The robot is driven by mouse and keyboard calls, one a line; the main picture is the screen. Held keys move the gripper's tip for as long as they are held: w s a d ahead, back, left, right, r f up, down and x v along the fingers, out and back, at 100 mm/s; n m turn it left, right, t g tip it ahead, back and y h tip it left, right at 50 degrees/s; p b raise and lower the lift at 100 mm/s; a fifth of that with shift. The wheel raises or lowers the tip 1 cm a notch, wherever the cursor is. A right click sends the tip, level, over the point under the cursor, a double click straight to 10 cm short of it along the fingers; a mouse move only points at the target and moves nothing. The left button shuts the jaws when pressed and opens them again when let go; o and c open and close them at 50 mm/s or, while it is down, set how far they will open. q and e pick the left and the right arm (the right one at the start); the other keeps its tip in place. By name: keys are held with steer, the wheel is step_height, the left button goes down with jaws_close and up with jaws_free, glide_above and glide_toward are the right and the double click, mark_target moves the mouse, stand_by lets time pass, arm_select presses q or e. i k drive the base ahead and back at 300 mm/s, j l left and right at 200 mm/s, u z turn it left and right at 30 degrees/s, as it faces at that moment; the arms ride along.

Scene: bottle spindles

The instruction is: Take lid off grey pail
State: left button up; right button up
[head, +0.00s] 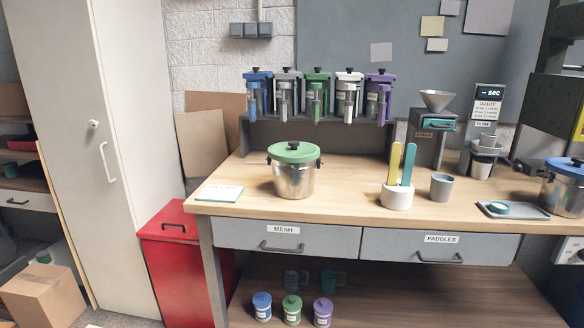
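A silver-grey metal pail (293,181) stands upright on the wooden workbench, left of its middle. I cannot tell from colour which pail is the grey one, as both bodies are metallic. Neither of my grippers is in view.
On the workbench (340,203) are a white paddle holder (397,196), a grey cup (441,187), a grey tray (513,210) and a flat card (220,192). A bottle rack (318,135) stands behind. A red bin (172,270) is at left. Bench space around the green-lidded pail is clear.

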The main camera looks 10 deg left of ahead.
mark_target(293, 151)
steer(key=i+z, duration=0.3)
steer(key=i, duration=0.6)
